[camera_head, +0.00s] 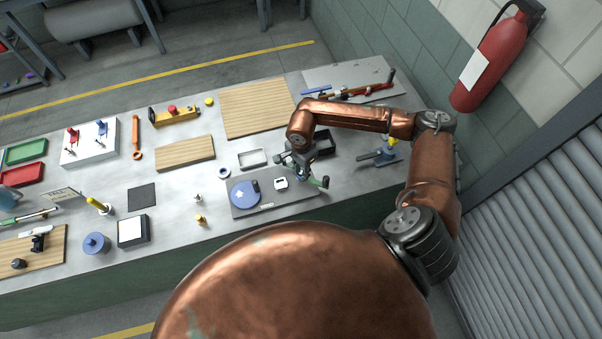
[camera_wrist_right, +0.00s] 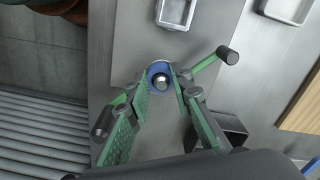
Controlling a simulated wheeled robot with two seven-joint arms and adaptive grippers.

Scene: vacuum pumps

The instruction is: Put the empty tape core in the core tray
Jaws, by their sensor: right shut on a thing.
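My right gripper (camera_head: 304,176) is over the right end of a grey board (camera_head: 262,208) on the bench, its green fingers pointing down. In the right wrist view its fingertips (camera_wrist_right: 160,88) are shut on a small blue ring, the tape core (camera_wrist_right: 157,69). A round metal post end (camera_wrist_right: 161,85) shows within the ring; I cannot tell how far it reaches through. In the head view the fingers hide the core. A small pale open tray (camera_head: 253,165), which looks empty, lies left of the gripper; its corner shows in the right wrist view (camera_wrist_right: 287,20). My left gripper is out of view.
A black open box (camera_head: 325,151) stands close behind the gripper. The grey board also carries a blue disc (camera_head: 240,192) and a small white device (camera_head: 280,183). A white-and-blue ring (camera_head: 224,173) lies left of the tray. Wooden boards (camera_head: 258,106) lie further back.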

